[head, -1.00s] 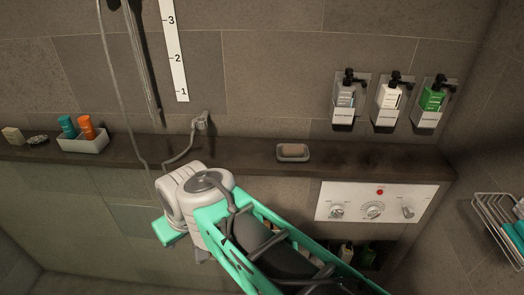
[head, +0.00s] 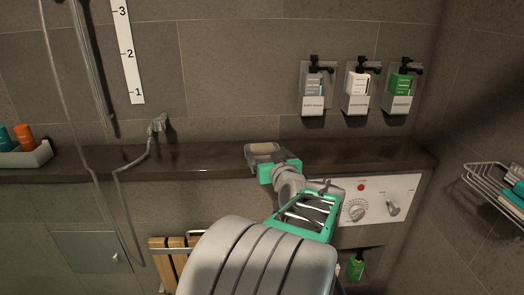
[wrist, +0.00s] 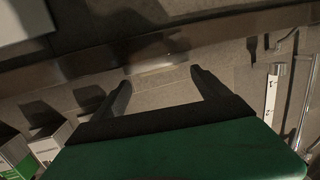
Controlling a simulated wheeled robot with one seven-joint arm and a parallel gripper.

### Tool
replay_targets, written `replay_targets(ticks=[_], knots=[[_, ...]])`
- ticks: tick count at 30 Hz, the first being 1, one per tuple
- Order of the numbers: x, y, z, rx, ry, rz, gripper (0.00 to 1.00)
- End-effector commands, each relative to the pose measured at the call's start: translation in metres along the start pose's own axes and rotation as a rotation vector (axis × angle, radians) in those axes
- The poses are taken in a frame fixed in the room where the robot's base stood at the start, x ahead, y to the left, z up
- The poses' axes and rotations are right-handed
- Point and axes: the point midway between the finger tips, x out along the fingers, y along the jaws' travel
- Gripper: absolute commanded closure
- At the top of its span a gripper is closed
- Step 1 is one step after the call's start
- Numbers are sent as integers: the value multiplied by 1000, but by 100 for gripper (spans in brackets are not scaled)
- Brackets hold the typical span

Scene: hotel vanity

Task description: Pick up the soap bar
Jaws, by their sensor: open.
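The soap bar (head: 263,147) is a small tan block in a grey soap dish (head: 249,151) on the dark ledge. My gripper (head: 269,162) is at the front of the dish in the head view, its green body covering the dish's lower edge. Its fingers are hard to make out there. In the wrist view my gripper (wrist: 161,79) shows two dark fingers spread wide with nothing held between them. A pale patch lies just beyond the fingertips, too blurred to tell soap from dish.
The dark ledge (head: 205,156) runs along the tiled wall. Several dispensers hang above it, including a green one (head: 401,84). A control panel (head: 405,188) sits below, right of my arm. A wire rack (head: 487,182) is at right.

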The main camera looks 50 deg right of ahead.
Motion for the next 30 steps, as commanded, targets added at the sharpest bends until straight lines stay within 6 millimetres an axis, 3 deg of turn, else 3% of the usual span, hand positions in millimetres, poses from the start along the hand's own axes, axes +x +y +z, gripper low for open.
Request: replay_targets(ticks=[9,17,30], knots=[[50,2,-4,0,-3,-2,15],[53,2,-2,1,-3,1,15],[54,3,1,1,-8,2,51]])
